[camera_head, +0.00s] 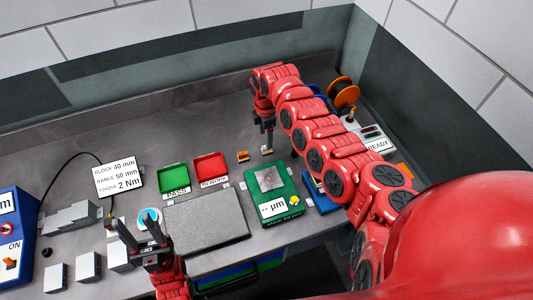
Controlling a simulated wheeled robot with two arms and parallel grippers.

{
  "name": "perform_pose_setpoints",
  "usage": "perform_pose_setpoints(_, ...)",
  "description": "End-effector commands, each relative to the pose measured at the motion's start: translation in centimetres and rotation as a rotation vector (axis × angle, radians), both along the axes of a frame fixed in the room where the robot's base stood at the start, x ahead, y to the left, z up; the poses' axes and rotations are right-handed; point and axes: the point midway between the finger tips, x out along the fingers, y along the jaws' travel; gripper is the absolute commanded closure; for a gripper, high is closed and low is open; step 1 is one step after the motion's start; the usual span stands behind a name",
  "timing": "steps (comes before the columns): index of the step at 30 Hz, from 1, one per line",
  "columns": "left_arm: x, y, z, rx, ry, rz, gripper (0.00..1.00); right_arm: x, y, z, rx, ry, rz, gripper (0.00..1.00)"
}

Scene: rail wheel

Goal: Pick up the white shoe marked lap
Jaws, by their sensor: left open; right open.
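My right gripper (268,137) points down at the back middle of the bench, its arm reaching in from the right. A small pale block (266,151) lies right below its fingertips; I cannot tell whether they touch it. A small orange and dark block (242,156) lies just left of it. I cannot read a "lap" mark on either, so I cannot tell which is the white shoe. My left gripper (141,233) is open and empty at the front, left of the grey plate (205,219).
A green PASS tray (174,177) and a red tray (210,167) stand in the middle. A green gauge box (271,193) is nearer the front. Pale blocks (88,266) and a blue box (14,235) are at left. An orange reel (344,92) stands behind my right arm.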

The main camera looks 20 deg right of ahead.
Motion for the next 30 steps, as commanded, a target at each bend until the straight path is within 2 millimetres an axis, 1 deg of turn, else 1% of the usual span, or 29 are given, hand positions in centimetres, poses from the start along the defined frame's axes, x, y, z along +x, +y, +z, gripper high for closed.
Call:
perform_pose_setpoints(1, 0.0, 0.0, -0.8, 0.0, 0.0, 0.0, 0.5, 0.0, 0.0, -1.0, 0.0, 0.0, 0.0, 0.28)
perform_pose_setpoints(5, 0.0, 0.0, -0.8, 0.0, 0.0, 0.0, 0.5, -0.1, 0.0, -1.5, 0.0, -0.001, 0.0, 0.28)
perform_pose_setpoints(8, 0.0, 0.0, -1.0, 0.0, 0.0, 0.0, 0.5, -0.3, 0.0, -2.6, 0.001, -0.001, -0.001, 0.28)
perform_pose_setpoints(11, 0.0, 0.0, -1.5, 0.0, 0.0, 0.0, 0.5, -0.6, 0.0, -4.4, 0.002, -0.001, -0.001, 0.28)
perform_pose_setpoints(12, 0.0, 0.0, -2.5, 0.0, 0.0, 0.0, 0.5, -0.6, 0.0, -5.5, 0.001, -0.002, 0.0, 0.28)
perform_pose_setpoints(13, 0.0, 0.0, -2.9, 0.0, 0.0, 0.0, 0.5, -0.6, 0.0, -5.9, 0.001, -0.002, 0.0, 0.28)
perform_pose_setpoints(15, 0.0, 0.0, -3.3, 0.0, 0.0, 0.0, 0.5, -0.5, -0.1, -6.4, 0.0, -0.003, 0.0, 0.28)
perform_pose_setpoints(21, 0.0, 0.0, -3.0, 0.0, 0.0, 0.0, 0.5, -0.5, -0.1, -6.1, 0.0, -0.003, -0.001, 0.28)
perform_pose_setpoints(22, 0.0, 0.0, -3.0, 0.0, 0.0, 0.0, 0.5, -0.5, -0.1, -6.1, 0.0, -0.003, -0.001, 0.29)
perform_pose_setpoints(23, 0.0, 0.0, -3.0, 0.0, 0.0, 0.0, 0.5, -0.5, -0.1, -6.1, 0.0, -0.003, -0.001, 0.35)
perform_pose_setpoints(24, 0.0, 0.0, -3.0, 0.0, 0.0, 0.0, 0.5, -0.5, -0.1, -6.1, 0.0, -0.003, -0.001, 0.42)
perform_pose_setpoints(26, 0.0, 0.0, -3.0, 0.0, 0.0, 0.0, 0.5, -0.5, -0.1, -6.1, 0.0, -0.003, -0.001, 0.53)
perform_pose_setpoints(30, 0.0, 0.0, -3.0, 0.0, 0.0, 0.0, 0.5, -0.5, -0.1, -6.1, 0.0, -0.003, -0.001, 0.78)
